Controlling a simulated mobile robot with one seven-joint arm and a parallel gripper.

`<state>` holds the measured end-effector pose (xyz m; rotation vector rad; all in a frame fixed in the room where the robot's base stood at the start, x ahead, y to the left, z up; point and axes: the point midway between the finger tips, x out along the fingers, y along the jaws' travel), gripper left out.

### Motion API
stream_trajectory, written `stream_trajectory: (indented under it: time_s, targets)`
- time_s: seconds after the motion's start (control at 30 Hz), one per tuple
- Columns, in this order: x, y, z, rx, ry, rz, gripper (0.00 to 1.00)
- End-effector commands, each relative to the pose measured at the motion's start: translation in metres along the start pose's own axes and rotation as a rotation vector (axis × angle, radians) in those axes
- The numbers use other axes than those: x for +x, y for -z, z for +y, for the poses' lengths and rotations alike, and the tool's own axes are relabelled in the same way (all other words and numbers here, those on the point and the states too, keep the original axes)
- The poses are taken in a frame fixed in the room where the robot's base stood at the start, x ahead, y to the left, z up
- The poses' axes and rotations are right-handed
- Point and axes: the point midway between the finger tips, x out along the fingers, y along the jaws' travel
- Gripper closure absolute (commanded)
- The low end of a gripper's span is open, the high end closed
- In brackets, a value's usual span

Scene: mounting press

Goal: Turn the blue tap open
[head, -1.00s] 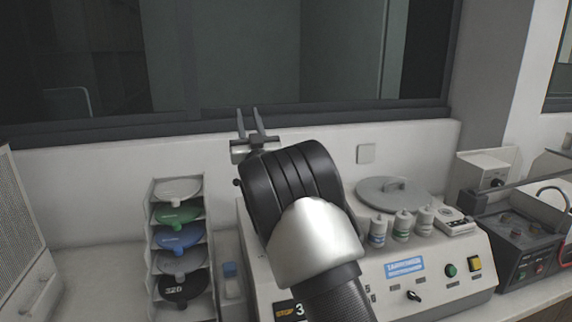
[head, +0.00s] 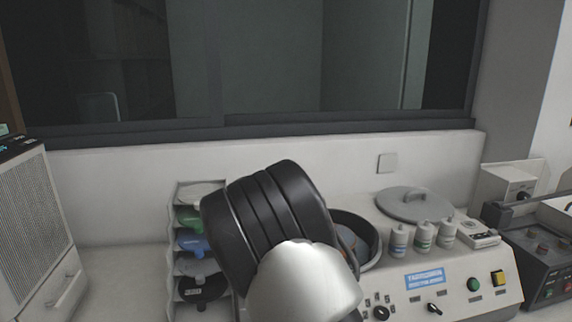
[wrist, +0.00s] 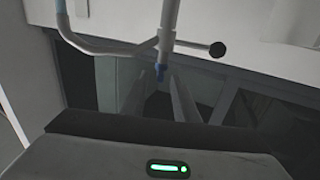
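In the wrist view a white pipe (wrist: 100,46) bends across the top. It meets an upright tube with a small blue end (wrist: 160,71) and a side rod with a black ball knob (wrist: 217,49). I cannot tell for certain which part is the blue tap's handle. My gripper (wrist: 157,80) is open, its two grey fingers apart and pointing toward the blue end, which shows between their tips. I cannot tell whether they touch. In the head view my gripper and the pipe are hidden or out of view behind my black wrist link.
A press console (head: 450,285) with a round grey lid (head: 412,204) and several small bottles (head: 421,236) stands at right. A rack of coloured scoops (head: 190,245) stands left of my arm. A grille-fronted unit (head: 35,230) is at far left. A dark window spans the back wall.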

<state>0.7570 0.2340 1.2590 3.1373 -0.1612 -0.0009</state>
Motion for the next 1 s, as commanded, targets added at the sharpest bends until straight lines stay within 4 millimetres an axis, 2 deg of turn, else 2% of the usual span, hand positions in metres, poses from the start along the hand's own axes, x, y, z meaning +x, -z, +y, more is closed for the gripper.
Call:
stream_trajectory:
  time_s: [0.03,0.2,0.4,0.57,0.83,0.87,1.0]
  targets:
    - [0.013,0.001,0.001,-0.002,-0.003,0.001,0.73]
    - [0.047,0.001,0.001,-0.001,-0.001,0.001,0.73]
    - [0.074,0.001,0.0,0.0,-0.001,0.001,0.73]
    - [0.083,0.0,0.0,-0.001,0.0,0.001,0.73]
    - [0.084,0.0,0.0,0.0,0.0,0.001,0.73]
    - [0.084,0.0,0.0,0.0,0.0,0.001,0.76]
    - [0.083,0.0,0.0,0.0,0.0,0.001,1.0]
